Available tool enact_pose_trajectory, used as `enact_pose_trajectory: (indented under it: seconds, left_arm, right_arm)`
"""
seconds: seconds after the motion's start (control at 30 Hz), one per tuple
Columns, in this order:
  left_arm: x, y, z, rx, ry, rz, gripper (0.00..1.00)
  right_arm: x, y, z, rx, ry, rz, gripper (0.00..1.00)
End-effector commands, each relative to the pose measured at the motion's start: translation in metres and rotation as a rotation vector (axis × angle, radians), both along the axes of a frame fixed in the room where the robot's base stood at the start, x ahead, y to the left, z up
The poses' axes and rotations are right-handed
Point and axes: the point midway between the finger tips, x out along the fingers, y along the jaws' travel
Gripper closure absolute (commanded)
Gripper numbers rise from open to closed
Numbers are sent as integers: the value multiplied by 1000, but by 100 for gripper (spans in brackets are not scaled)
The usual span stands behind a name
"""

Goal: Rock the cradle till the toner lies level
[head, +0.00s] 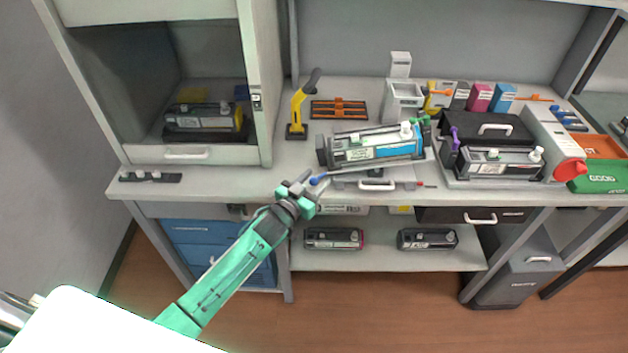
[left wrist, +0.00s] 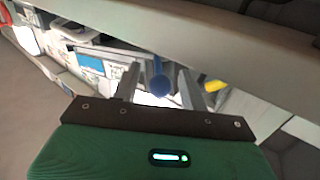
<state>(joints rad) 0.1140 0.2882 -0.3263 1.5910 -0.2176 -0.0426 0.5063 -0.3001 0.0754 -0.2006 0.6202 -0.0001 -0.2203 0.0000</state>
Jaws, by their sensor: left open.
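The toner cartridge (head: 375,146), dark grey with a cyan and white label, lies in the cradle in the middle of the bench. Its right end sits higher in the head view than its left; the angle makes the true tilt hard to judge. A pale lever runs along the cradle's front to a blue knob (head: 318,180) at its left end. My left gripper (head: 301,187) is open at the bench's front edge, close to the knob. In the left wrist view the blue knob (left wrist: 160,88) appears between the two fingers; contact cannot be told. My right gripper is not in view.
A machine with another cartridge (head: 497,162) is at right. An open cabinet holding a yellow-labelled cartridge (head: 203,117) is at left. The bench left of the cradle is mostly clear.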

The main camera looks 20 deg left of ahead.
Motion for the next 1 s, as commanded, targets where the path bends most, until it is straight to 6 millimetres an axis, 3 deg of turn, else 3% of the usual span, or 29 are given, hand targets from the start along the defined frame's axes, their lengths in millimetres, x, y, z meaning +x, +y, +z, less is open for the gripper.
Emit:
enact_pose_trajectory:
  seconds: [0.13,0.33,0.57,1.0]
  left_arm:
    - [0,0,0,0,0,0,60]
    - [0,0,0,0,0,0,99]
    - [0,0,4,7,1,0,100]
    - [0,0,35,162,47,1,100]
  right_arm:
    - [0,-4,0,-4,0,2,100]
    - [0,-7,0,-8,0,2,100]
    - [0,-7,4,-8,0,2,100]
    - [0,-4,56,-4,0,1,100]
